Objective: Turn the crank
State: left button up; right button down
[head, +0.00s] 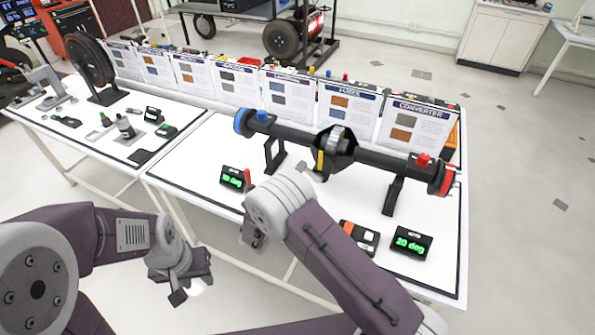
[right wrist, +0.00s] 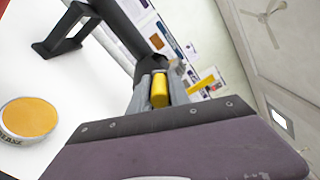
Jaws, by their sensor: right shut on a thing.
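A dark axle assembly (head: 385,160) lies across stands on the white table, with a blue left end and a red right end. The yellow crank handle (head: 320,161) stands at its central housing. In the right wrist view the yellow handle (right wrist: 160,89) sits between the grey fingers of my right gripper (right wrist: 160,92), which is shut on it. In the head view my right wrist partly hides this gripper (head: 312,172). My left gripper (head: 193,289) is open and empty in front of the table, away from the crank.
A display (head: 411,243) reads "20 deg"; another display (head: 234,180) stands left of my right wrist. A dark box with buttons (head: 359,237) lies near the front edge. Information panels (head: 347,112) line the back. In the right wrist view an orange-topped tin (right wrist: 28,118) stands beside my gripper.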

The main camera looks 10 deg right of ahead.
jog(key=shift+d+r, duration=0.1)
jog(key=shift+r, duration=0.05)
jog(key=c, duration=1.3)
grip_release()
jog(key=shift+s, duration=0.1)
jog(key=shift+s+a, duration=0.2)
jog(key=shift+a, duration=0.05)
jog(key=v, duration=0.8)
jog(key=shift+s+b, duration=0.2)
jog(key=shift+b, duration=0.25)
